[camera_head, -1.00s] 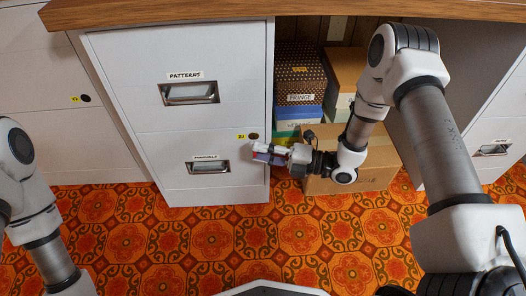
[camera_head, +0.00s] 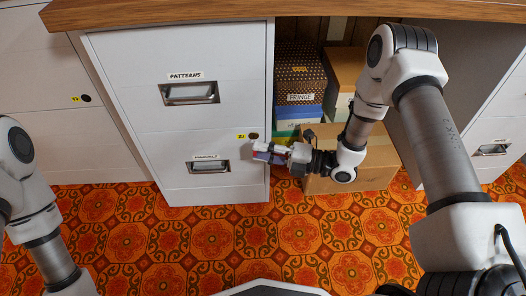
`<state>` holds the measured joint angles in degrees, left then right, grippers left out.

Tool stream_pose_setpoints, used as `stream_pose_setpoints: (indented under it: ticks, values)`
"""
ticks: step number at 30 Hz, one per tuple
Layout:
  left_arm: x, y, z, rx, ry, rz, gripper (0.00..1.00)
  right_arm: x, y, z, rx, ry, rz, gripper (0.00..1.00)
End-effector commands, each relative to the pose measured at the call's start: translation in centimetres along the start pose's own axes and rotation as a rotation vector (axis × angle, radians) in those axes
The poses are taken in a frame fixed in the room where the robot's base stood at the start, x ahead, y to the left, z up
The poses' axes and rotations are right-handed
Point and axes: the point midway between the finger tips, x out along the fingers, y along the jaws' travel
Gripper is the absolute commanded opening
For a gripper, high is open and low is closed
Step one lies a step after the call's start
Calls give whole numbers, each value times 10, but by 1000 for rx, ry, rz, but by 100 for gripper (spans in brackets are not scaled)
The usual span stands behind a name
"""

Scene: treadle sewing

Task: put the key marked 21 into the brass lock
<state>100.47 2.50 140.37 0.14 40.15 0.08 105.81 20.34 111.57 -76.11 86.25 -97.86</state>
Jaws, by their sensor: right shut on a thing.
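My right gripper (camera_head: 262,153) is at the right edge of the grey filing cabinet (camera_head: 220,60), by the lower drawer. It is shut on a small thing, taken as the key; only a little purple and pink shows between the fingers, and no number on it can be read. The lock (camera_head: 254,136) is a small dark round spot at the top right of the lower drawer, beside a yellow label (camera_head: 241,136) reading 21. The fingertips are just below the lock; contact cannot be told. My left arm shows at the left edge, its gripper out of view.
Stacked boxes (camera_head: 300,75) and a cardboard box (camera_head: 375,175) stand under the wooden top (camera_head: 230,10). The patterned floor (camera_head: 200,240) in front is clear.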

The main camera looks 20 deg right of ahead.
Motion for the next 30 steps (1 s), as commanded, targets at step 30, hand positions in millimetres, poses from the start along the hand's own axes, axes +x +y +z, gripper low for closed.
stream_pose_setpoints:
  ticks: [30]
  values:
    - [4,0,0,0,0,0,31,8,0,24,0,0,0,11]
